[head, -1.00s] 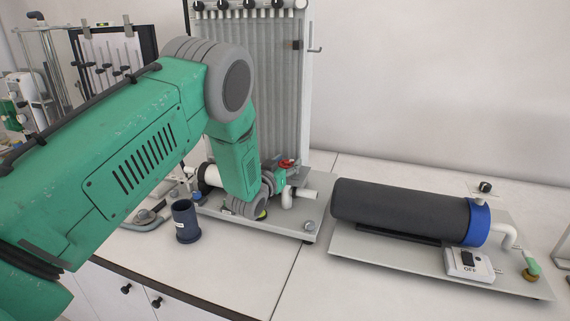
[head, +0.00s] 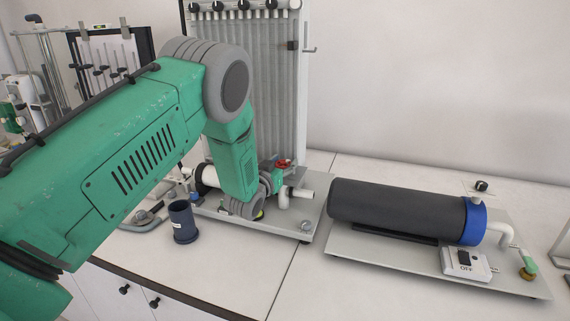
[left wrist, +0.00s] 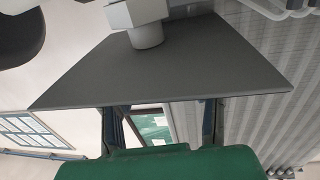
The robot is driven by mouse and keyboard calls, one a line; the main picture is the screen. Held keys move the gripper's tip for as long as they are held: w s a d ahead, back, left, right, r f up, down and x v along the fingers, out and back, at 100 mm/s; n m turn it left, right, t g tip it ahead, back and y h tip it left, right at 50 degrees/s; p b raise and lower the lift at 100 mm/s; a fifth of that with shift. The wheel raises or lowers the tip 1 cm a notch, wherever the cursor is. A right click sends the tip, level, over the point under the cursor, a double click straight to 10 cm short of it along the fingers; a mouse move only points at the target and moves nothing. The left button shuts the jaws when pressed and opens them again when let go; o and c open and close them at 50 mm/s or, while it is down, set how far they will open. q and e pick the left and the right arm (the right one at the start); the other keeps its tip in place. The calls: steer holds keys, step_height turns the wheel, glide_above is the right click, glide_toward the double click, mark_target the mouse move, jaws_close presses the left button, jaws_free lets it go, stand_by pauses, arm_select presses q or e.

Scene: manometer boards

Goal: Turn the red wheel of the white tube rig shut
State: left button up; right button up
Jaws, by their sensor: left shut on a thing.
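The white tube rig (head: 292,85) stands against the wall, with a tall ribbed panel of clear tubes and a flat base plate (head: 300,236). Its small red wheel (head: 284,163) sits low at the front, above white piping (head: 300,192). My left gripper (head: 279,171) is at the wheel, shut on it; my wrist hides much of the contact. In the left wrist view, two dark fingers (left wrist: 165,125) reach past my green gripper body towards a grey plate; the wheel cannot be made out there. My right gripper is not in view.
A dark cup (head: 183,222) stands left of the rig's base. To the right, a black cylinder (head: 395,210) with a blue end lies on its own board, with an OFF switch box (head: 467,264). Bare counter (head: 240,280) lies in front.

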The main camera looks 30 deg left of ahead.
arm_select(q)
steer(key=shift+s+f, duration=0.2)
steer(key=shift+f, duration=0.25)
steer(key=o, duration=1.2)
steer(key=shift+w+r, duration=0.1)
steer(key=shift+w, duration=0.05)
steer(key=s+d, duration=0.1)
steer(key=s, duration=1.1)
steer(key=shift+d, duration=0.15)
